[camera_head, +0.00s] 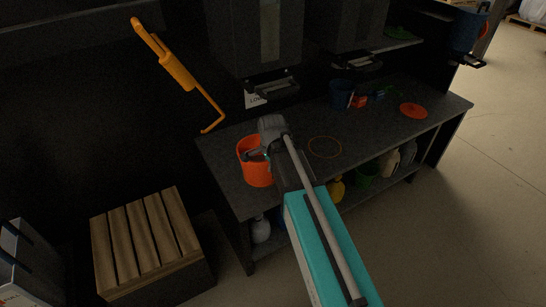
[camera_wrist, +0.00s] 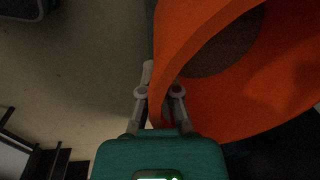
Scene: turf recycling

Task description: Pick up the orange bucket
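The orange bucket (camera_head: 258,172) stands upright on the left end of the dark workbench in the head view. In the wrist view, the bucket (camera_wrist: 215,105) fills the upper right, with its open inside showing. My gripper (camera_wrist: 158,88) has one finger on each side of the bucket's wall. The fingers lean inward and look closed on the rim. The right fingertip is partly hidden against the orange wall. In the head view, my gripper (camera_head: 256,154) is at the bucket's upper right rim, partly hidden by my wrist.
The workbench (camera_head: 385,127) also holds a thin orange ring (camera_head: 325,147), a blue bucket (camera_head: 341,94) and a red-orange disc (camera_head: 413,111). Several containers stand on the shelf below. A slatted wooden crate (camera_head: 148,240) is at left. Dark cabinets (camera_head: 255,35) hang above. The floor at right is clear.

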